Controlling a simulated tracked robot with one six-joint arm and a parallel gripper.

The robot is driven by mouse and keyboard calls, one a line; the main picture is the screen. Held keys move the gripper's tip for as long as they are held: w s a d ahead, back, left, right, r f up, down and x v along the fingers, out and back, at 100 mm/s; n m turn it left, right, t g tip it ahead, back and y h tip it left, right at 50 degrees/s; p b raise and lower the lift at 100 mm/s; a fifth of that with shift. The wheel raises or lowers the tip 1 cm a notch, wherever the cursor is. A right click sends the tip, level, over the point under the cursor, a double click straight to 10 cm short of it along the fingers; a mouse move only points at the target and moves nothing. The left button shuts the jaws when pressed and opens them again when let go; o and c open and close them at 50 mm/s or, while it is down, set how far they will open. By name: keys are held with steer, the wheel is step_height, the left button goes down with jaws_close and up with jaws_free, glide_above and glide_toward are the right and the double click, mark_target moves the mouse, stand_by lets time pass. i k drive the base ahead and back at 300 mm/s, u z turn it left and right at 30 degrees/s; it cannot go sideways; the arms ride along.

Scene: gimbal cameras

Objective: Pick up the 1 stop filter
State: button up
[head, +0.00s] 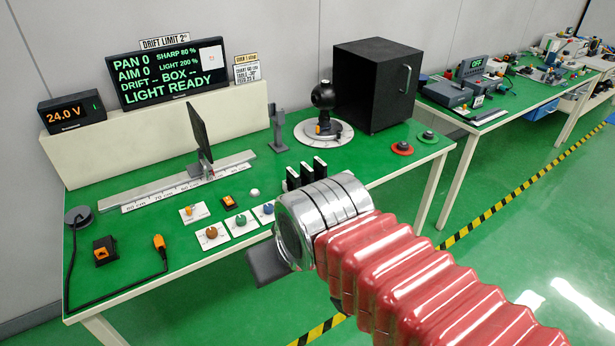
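Three dark upright plates (306,172) with pale edges stand in a row near the front of the green-topped table, just beyond my wrist. They look like filters, but no label is readable, so I cannot tell which is the 1 stop filter. Their lower parts are hidden by my arm. My gripper (268,264) shows only as a dark grey piece beyond the silver wrist, at the table's front edge, nearer the camera than the plates. Its fingertips are not clearly visible, and I see nothing held in it.
Small knob plates (211,236) lie left of the plates. A rail with an upright dark panel (200,132) stands behind. A black camera-like device (323,97) on a round base, a black box (376,85) and red (402,148) and green ringed discs are at the right.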

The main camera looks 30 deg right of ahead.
mark_target(306, 174)
steer(key=i, duration=0.95)
steer(key=u, duration=0.05)
